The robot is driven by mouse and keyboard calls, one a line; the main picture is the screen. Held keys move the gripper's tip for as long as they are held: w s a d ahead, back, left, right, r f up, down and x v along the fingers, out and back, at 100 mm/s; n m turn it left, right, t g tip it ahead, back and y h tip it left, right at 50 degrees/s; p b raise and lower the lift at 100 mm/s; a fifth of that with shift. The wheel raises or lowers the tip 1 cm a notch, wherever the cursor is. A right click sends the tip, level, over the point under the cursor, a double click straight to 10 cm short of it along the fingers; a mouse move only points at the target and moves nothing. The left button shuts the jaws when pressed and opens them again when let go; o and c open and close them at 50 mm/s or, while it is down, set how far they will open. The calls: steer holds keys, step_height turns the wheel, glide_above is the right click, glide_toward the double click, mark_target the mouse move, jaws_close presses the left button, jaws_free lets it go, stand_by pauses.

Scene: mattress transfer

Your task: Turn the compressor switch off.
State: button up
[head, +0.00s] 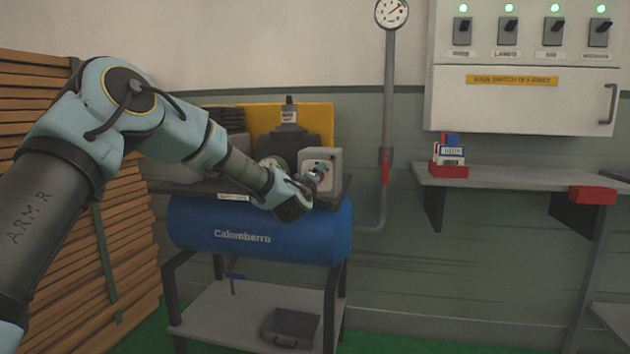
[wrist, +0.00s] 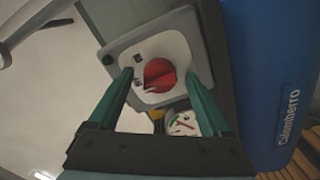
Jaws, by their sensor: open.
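The compressor is a blue tank (head: 190,222) lettered "Calomberro" on a metal stand. Its grey switch box (head: 334,160) sits on top at the right. In the wrist view the box's pale face (wrist: 172,45) carries a red rotary knob (wrist: 158,75). My gripper (head: 318,177) is in front of this face. In the wrist view the open fingers of my gripper (wrist: 159,74) lie on either side of the knob, with a gap visible on each side. I cannot tell how far the fingertips are from the face. In the head view the knob is hidden behind my gripper.
A small gauge (wrist: 182,122) is beside the switch box. A pipe with a red valve handle (head: 385,167) rises at the right. A wall panel (head: 520,112) has several switches with green lights. A shelf (head: 500,177) is below it. Stacked wooden boards (head: 130,230) stand at the left.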

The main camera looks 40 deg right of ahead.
steer(key=b+v, duration=0.1)
steer(key=v, duration=1)
steer(key=shift+w, duration=0.1)
